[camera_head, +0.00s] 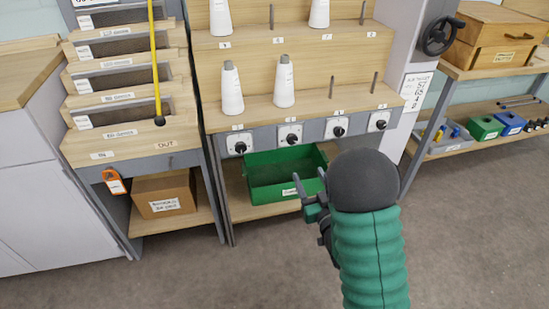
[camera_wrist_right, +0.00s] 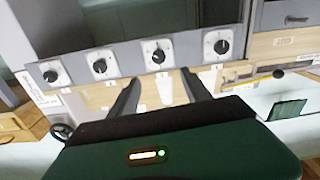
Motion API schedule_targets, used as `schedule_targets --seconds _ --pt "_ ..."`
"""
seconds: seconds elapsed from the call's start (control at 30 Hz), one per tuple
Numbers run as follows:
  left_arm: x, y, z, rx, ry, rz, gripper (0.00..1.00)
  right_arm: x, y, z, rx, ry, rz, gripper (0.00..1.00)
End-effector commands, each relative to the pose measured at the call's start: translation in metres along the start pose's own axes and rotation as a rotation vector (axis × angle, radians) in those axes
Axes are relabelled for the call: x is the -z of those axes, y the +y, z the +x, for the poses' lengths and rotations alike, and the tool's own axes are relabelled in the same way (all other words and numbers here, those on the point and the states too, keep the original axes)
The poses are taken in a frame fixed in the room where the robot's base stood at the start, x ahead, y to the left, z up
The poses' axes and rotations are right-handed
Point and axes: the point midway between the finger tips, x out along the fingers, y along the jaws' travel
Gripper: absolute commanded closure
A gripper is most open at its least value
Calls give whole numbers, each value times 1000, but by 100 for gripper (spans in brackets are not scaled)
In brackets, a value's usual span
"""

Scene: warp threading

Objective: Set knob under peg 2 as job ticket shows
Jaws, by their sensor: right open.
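A row of dark knobs on white square dials runs along the grey rail below the lower peg shelf. The second knob from the left (camera_head: 292,138) sits below a white cone; the peg numbers are too small to read surely. My right gripper (camera_head: 309,179) is open and empty, in front of and below the rail, over the green bin. The wrist view is upside down; there the same knob (camera_wrist_right: 158,56) lies just beyond and between my open fingers, apart from them. A white printed sheet (camera_head: 416,89), perhaps the job ticket, hangs on the grey column. My left gripper is not in view.
Neighbouring knobs (camera_head: 240,147) (camera_head: 338,131) sit close on both sides. A green bin (camera_head: 267,191) stands on the shelf below. White cones (camera_head: 231,90) and bare pegs (camera_head: 332,87) stand above. A yellow rod (camera_head: 155,60) crosses the left rack. Floor at the front is clear.

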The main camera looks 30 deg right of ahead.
Motion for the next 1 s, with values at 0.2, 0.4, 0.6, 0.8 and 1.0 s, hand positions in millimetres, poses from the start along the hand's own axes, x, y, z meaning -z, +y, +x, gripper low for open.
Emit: schedule_targets --seconds 0.2,0.4,0.6,0.8,1.0 --pt "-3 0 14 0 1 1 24 0 -1 46 2 6 -1 44" --pt "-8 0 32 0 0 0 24 -2 -2 99 2 3 -2 44" --pt "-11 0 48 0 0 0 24 -1 -2 143 1 2 -1 44" --pt "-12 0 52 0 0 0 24 2 -1 162 0 0 0 44" --pt "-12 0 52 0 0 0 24 3 -1 163 0 -2 0 44"
